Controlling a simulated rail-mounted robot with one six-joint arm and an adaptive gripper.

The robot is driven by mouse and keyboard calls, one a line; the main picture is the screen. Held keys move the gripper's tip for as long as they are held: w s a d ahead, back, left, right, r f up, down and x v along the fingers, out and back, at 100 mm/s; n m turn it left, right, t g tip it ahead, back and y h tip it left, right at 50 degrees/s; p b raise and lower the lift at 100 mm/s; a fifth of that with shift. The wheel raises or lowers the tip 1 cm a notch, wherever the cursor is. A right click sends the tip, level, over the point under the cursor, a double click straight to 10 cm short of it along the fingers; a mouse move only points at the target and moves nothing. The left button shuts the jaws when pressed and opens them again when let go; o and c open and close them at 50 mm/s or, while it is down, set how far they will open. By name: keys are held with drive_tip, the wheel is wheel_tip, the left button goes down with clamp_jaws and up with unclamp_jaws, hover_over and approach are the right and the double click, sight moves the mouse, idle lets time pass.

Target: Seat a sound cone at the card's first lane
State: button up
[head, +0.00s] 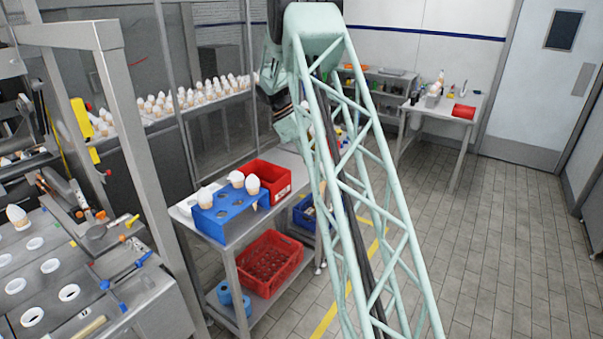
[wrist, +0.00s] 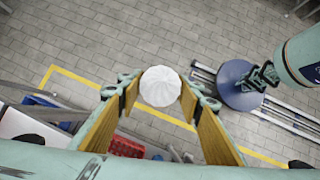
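My gripper (wrist: 160,92) shows in the wrist view, its two tan-padded fingers closed on the sides of a cone with a white swirled top (wrist: 160,84). The cone is held clear above the tiled floor; its lower part is hidden, so I cannot tell whether it is sound. In the head view my arm hides the gripper and this cone. A blue rack (head: 222,222) holds several white-topped cones (head: 252,185). At the left, a grey plate with white-ringed holes (head: 50,266) has one cone (head: 17,214) upright at its far left. I cannot make out a card.
A red crate (head: 268,176) stands behind the blue rack; another red crate (head: 270,264) is on the shelf below. Many cones (head: 196,96) line a back shelf behind a metal frame post (head: 130,150). A side table (head: 425,112) stands far right. The right-hand floor is open.

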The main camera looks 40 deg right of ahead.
drive_tip(key=s+a+r+m+y+b, duration=0.2)
drive_tip(key=s+m+y+b, duration=0.5)
drive_tip(key=s+m, duration=0.5)
drive_tip(key=shift+a+r+m+t+y+b, duration=0.2)
drive_tip(key=shift+r+m+t+y+b, duration=0.1)
drive_tip(key=shift+r+m, duration=0.65)
drive_tip(key=shift+a+f, duration=0.1)
drive_tip(key=shift+f, duration=0.05)
